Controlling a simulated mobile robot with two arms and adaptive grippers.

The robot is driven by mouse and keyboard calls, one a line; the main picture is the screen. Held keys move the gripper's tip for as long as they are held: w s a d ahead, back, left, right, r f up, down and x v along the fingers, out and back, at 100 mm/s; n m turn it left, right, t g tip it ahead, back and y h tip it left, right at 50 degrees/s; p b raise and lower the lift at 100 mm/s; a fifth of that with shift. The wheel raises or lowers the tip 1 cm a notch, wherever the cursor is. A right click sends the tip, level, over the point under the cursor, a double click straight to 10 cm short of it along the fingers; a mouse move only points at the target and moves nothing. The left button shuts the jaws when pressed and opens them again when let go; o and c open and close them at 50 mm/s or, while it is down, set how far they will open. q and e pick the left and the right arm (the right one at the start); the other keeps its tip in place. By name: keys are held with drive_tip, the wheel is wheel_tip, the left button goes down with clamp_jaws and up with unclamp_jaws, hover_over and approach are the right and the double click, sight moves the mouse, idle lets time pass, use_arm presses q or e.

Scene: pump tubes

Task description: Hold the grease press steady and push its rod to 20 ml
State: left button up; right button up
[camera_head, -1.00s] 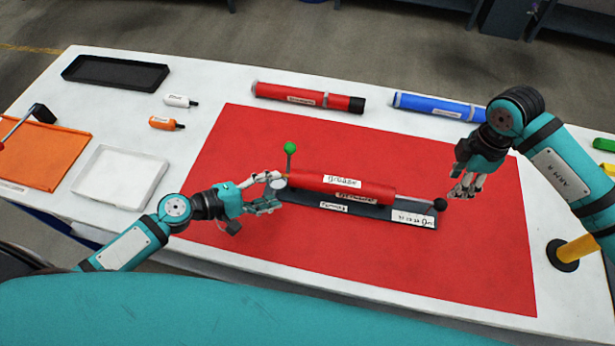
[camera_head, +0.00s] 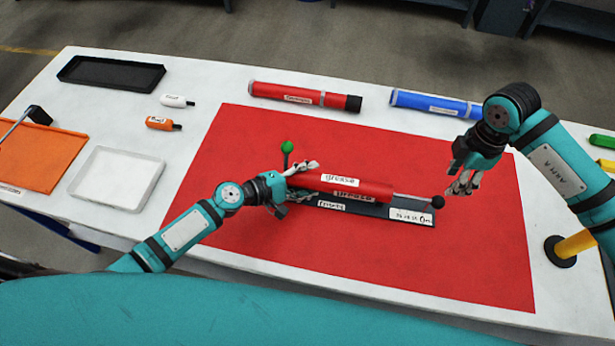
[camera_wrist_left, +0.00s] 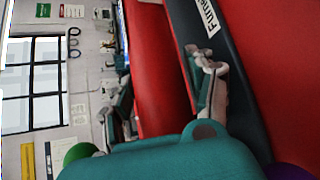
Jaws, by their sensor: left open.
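The grease press is a red cylinder (camera_head: 350,186) lying on a dark base plate (camera_head: 375,209) on the red mat. Its thin rod sticks out to the right and ends in a black knob (camera_head: 437,202). A green ball on a stalk (camera_head: 287,147) stands at its left end. My left gripper (camera_head: 304,181) is at the left end of the cylinder, open, with fingers on both sides of it. In the left wrist view the red cylinder (camera_wrist_left: 162,75) lies between the fingers; contact is unclear. My right gripper (camera_head: 462,187) hovers right of the knob, apart from it, fingers apart and empty.
A red tube (camera_head: 300,95) and a blue tube (camera_head: 435,103) lie at the back. Trays stand at the left, including a white one (camera_head: 118,178). A yellow post (camera_head: 578,245) stands at the right edge. The red mat (camera_head: 440,270) is clear in front.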

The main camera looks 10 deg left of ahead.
sight(441, 199)
use_arm(q)
clamp_jaws()
use_arm(e)
drive_tip(key=shift+o, duration=1.1)
drive_tip(key=shift+f, duration=0.1)
drive_tip(key=shift+o, duration=0.9)
drive_tip(key=shift+a+f+m, duration=0.1)
drive_tip(key=shift+f+m, duration=0.7)
drive_tip(key=shift+f, duration=4.9)
clamp_jaws()
